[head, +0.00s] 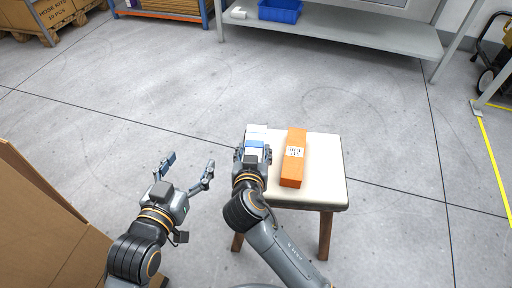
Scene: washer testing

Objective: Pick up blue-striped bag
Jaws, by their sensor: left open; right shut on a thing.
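The blue-striped bag (256,131), white with a blue band, is at the left edge of a small stool (325,190). My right gripper (254,154) is shut on the bag at its near end. The gripper hides part of the bag, and I cannot tell whether the bag rests on the stool or is raised off it. My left gripper (190,163) is open and empty, to the left of the stool, with its fingers spread.
A long orange box (294,165) with a white label lies on the stool, right of the bag. Cardboard (40,215) stands at the lower left. A grey shelf (350,38) with a blue bin (280,11) is at the back. The floor between is clear.

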